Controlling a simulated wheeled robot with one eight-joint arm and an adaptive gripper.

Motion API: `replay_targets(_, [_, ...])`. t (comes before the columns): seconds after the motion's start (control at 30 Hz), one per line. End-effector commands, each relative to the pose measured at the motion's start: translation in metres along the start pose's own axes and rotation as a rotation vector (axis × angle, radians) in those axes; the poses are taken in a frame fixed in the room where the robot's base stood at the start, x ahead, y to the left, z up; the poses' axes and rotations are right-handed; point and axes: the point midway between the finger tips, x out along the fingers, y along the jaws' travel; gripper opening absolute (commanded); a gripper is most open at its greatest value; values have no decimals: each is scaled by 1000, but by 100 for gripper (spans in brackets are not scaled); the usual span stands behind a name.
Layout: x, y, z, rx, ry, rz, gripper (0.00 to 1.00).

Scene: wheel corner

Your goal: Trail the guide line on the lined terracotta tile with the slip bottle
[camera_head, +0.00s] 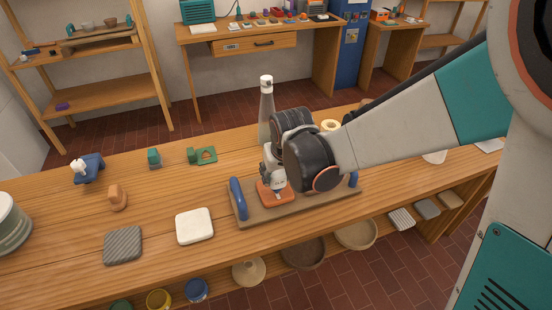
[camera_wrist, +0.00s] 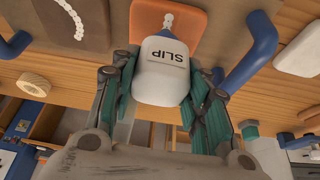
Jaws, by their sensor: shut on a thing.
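My gripper (camera_wrist: 160,85) is shut on the white slip bottle (camera_wrist: 162,72), with a green finger on each side of it and its SLIP label facing the wrist camera. In the head view the bottle (camera_head: 272,181) is partly hidden by my gripper and stands over the orange terracotta tile (camera_head: 264,193). The tile (camera_wrist: 190,22) also shows in the wrist view, beyond the bottle's nozzle end. A short pale mark (camera_wrist: 168,19) lies on it near the nozzle. I cannot tell whether the tip touches the tile. The rest of the guide line is hidden.
The tile lies on a wooden board (camera_head: 246,213) with a blue handle (camera_head: 238,198) at its left end and another at its right (camera_head: 354,179). A dark panel with a dotted curve (camera_wrist: 70,22) lies nearby. A clear bottle (camera_head: 266,105) stands behind; a white tile (camera_head: 194,226) lies left.

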Motion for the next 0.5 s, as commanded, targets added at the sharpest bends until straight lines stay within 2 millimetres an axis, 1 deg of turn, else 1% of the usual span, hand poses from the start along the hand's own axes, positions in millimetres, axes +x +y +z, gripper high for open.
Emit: replay_targets(0.5, [9,-1,-22,0,0,0,0])
